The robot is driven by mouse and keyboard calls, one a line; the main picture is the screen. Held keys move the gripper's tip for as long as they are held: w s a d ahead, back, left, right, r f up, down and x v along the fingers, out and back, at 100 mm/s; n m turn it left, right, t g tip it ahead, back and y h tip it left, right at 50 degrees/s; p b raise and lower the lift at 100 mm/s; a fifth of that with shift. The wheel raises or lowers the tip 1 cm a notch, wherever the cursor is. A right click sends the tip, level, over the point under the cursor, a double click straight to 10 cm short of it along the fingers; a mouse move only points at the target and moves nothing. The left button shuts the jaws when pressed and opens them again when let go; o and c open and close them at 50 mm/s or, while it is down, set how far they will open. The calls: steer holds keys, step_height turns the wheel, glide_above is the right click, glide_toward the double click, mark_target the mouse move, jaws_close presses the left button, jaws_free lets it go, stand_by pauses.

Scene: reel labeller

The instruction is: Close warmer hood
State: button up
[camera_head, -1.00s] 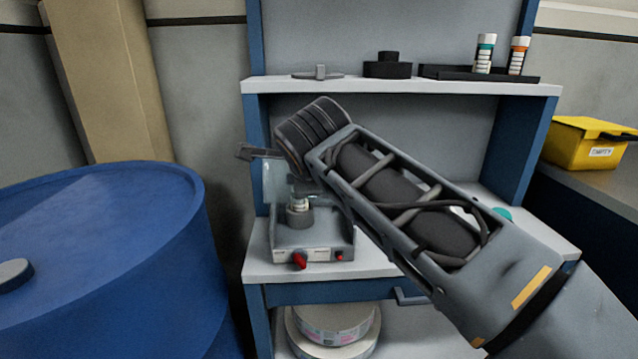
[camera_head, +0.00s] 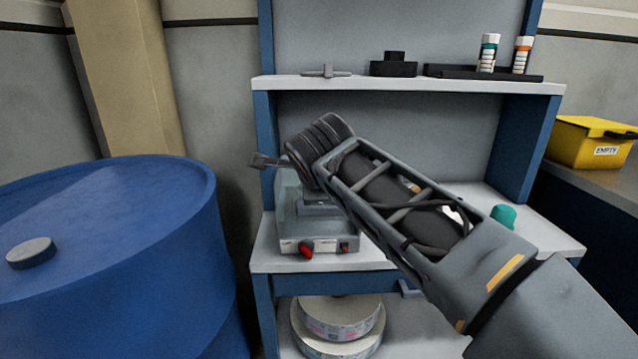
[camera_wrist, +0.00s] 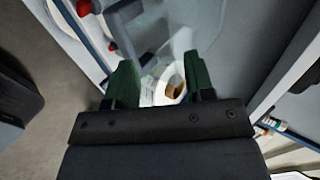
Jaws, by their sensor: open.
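The warmer (camera_head: 325,246) is a grey box with a red knob and a small red button, standing on the left of the bench. Its pale, see-through hood (camera_head: 287,205) now sits low over the top of the box; my wrist hides part of it, so I cannot tell whether it is fully seated. My gripper (camera_head: 265,160) is above the hood's upper left, mostly hidden by my wrist. In the wrist view my gripper's green fingers (camera_wrist: 159,60) are apart, with nothing held between them. The warmer's red knob (camera_wrist: 84,7) shows at upper left there.
A shelf (camera_head: 420,85) above holds dark parts and a tray with two capped bottles (camera_head: 488,53). A teal cap (camera_head: 503,215) lies on the bench at right. Label reels (camera_head: 338,318) lie below. A blue drum (camera_head: 110,250) stands left, a yellow bin (camera_head: 590,143) right.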

steer(key=p+v, duration=0.3)
steer(key=v, duration=1)
steer(key=shift+s+r, duration=0.2)
